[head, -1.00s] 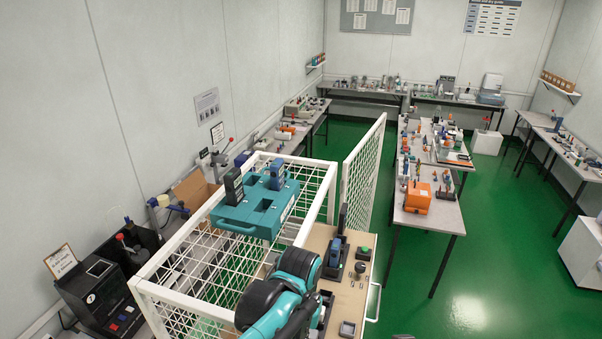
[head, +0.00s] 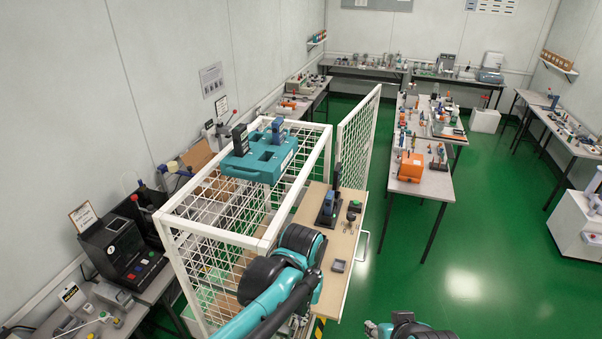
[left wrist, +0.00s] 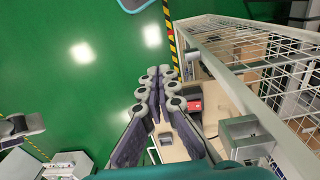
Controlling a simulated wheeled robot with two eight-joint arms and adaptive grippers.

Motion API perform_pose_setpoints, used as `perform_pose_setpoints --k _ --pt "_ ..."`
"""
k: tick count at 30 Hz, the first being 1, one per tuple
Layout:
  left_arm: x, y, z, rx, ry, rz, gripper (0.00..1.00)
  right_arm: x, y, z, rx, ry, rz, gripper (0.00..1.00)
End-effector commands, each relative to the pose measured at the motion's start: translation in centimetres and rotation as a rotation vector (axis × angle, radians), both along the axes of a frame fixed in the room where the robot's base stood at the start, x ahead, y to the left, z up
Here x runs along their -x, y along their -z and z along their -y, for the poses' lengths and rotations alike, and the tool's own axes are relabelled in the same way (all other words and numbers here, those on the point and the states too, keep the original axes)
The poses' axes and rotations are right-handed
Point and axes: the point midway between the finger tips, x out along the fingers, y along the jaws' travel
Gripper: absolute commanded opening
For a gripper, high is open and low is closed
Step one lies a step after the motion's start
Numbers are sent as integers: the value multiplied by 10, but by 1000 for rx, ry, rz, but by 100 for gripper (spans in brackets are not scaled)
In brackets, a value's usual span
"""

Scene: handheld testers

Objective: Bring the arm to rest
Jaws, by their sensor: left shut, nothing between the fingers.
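My left arm (head: 262,295) is teal and black and rises from the bottom edge of the head view, in front of the cage and bench board. Its fingers (left wrist: 163,90) show in the left wrist view, close together and empty, over part of the pale board. In the head view the arm hides most of this hand. Grey and teal-black parts (head: 405,325), apparently of my right arm, show at the bottom edge. Its jaw state is unclear. A blue handheld tester (head: 327,203) stands in a black holder on the board (head: 338,245).
A white mesh cage (head: 265,243) stands beside the board; a teal case (head: 255,165) with a dark and a blue tester sits on top. A black console (head: 125,250) is at the left. A long table (head: 425,185) stands beyond. The green floor (head: 480,260) to the right is clear.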

Motion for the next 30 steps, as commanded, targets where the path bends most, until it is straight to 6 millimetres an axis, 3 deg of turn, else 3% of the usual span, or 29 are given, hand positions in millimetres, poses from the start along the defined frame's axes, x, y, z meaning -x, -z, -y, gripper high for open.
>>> perform_pose_setpoints --k 11,17,23,30 --pt "1 25 -16 19 -24 41 0 0 32 0 0 0 0 40" --pt "3 49 -31 36 -49 85 0 0 62 0 0 0 0 40" --pt "7 86 -55 59 -86 151 0 0 108 0 0 0 0 40" --pt "19 163 -97 89 -157 288 0 0 197 0 0 0 0 40"
